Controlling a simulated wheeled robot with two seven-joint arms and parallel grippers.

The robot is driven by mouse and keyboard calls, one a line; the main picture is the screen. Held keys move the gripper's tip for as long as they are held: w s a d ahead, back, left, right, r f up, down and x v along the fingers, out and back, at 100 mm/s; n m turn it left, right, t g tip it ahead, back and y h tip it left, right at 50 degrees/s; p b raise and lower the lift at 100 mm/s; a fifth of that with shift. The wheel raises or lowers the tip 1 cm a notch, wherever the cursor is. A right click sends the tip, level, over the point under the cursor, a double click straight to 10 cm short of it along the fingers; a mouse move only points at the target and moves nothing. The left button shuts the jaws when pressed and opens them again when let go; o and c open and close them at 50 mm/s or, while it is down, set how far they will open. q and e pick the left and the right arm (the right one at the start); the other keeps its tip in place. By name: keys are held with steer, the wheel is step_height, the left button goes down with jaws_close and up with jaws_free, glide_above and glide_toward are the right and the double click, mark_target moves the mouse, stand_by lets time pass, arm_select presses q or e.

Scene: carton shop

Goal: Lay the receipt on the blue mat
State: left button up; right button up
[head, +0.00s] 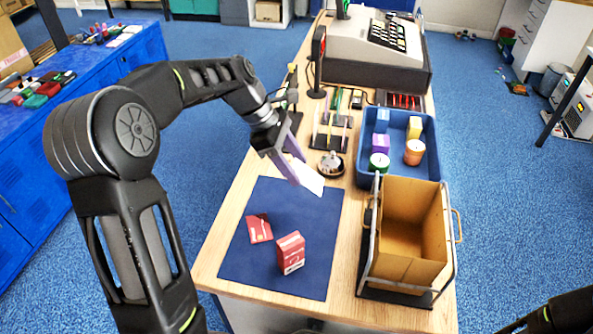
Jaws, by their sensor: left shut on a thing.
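The blue mat (318,228) lies flat on the near left part of the wooden counter. My left gripper (291,163) is over the mat's far edge, pointing down and right. It is shut on the white receipt (311,181), which sticks out tilted beyond the fingers. The receipt's top end is hidden by the gripper. I cannot tell whether its lower end touches the mat. A red box (290,253) stands on the mat, and a flat red card (259,228) lies to its left. Only part of my right arm shows at the lower right corner; its gripper is out of view.
An open cardboard carton (411,235) stands in a metal frame right of the mat. Behind it is a blue tray (434,160) with colored blocks and jars. A round bell-like item (330,165) sits beyond the mat. A cash register (375,45) stands at the back.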

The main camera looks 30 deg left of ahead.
arm_select(q)
step_height(320, 180, down, 3)
steer(key=shift+w+f, duration=0.1)
steer(key=shift+w, duration=0.05)
steer(key=shift+f, duration=0.1)
step_height(320, 180, down, 6)
steer(key=b, duration=0.6)
stand_by(0.4)
steer(key=o, duration=0.9)
